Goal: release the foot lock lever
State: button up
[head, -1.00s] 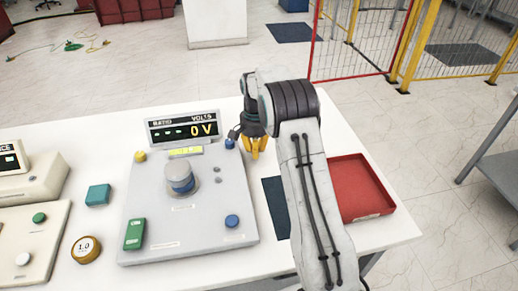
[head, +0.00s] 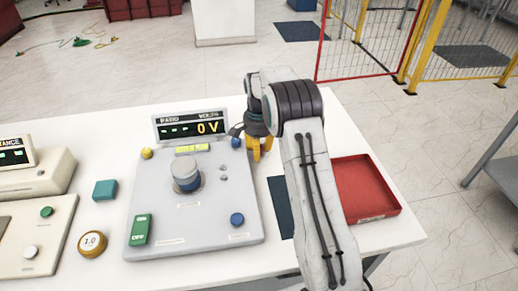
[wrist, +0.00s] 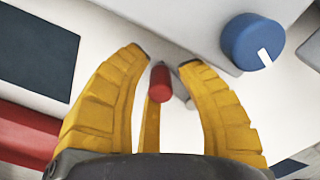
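My gripper (head: 261,150) hangs at the right edge of the grey test console (head: 150,225), its yellow fingers pointing down. In the wrist view my gripper (wrist: 162,60) is open, with a gap between the two fingertips. The lever is hidden behind my gripper in the head view.
A blue knob (wrist: 252,42) is on the console close to the fingers. A dark blue mat (head: 280,205) and a red tray (head: 367,188) lie right of the console.

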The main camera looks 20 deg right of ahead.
jog(key=shift+o, duration=1)
jog(key=shift+d+r, duration=0.1)
jog(key=shift+r, duration=0.15)
notch_tip(320, 180, up, 12)
